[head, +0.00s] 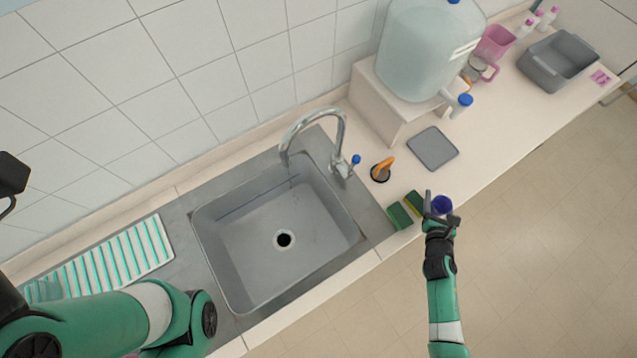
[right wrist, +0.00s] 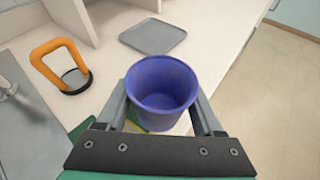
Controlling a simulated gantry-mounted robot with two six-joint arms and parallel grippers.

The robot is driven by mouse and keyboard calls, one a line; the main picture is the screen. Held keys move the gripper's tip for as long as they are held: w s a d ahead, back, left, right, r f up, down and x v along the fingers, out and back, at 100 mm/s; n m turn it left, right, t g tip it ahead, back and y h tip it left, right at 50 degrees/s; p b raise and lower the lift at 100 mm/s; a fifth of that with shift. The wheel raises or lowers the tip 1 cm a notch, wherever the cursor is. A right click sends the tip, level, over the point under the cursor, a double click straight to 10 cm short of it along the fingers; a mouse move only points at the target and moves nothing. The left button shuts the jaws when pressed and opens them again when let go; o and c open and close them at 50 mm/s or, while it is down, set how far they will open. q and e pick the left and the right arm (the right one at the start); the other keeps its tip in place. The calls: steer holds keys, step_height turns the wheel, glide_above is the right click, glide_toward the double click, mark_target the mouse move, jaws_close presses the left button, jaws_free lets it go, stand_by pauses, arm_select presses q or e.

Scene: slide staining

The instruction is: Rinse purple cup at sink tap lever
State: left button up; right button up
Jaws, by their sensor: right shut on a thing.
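The purple cup (head: 441,205) is between the fingers of my right gripper (head: 438,200), which is shut on it, at the counter's front edge right of the sink. In the right wrist view the cup (right wrist: 160,88) is upright, its open mouth facing the camera, and it looks empty. The sink (head: 280,240) has a dark drain. The curved metal tap (head: 315,125) stands behind it, with a blue-tipped lever (head: 354,160) on its right side.
Green sponges (head: 401,215) lie just left of the cup. An orange-handled object (head: 382,169) and a grey square mat (head: 433,148) are behind. A large water bottle (head: 425,50) stands on a raised shelf (head: 385,105). A striped drying mat (head: 110,262) lies left of the sink.

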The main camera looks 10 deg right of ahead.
steer(key=shift+a, duration=0.1)
steer(key=shift+s+a, duration=0.2)
steer(key=shift+a, duration=0.3)
steer(key=shift+d, duration=0.1)
steer(key=shift+w+d, duration=0.25)
steer(key=shift+d, duration=0.25)
steer(key=shift+a, duration=0.1)
steer(key=shift+s+a, duration=0.25)
steer(key=shift+a, duration=0.25)
stand_by(0.4)
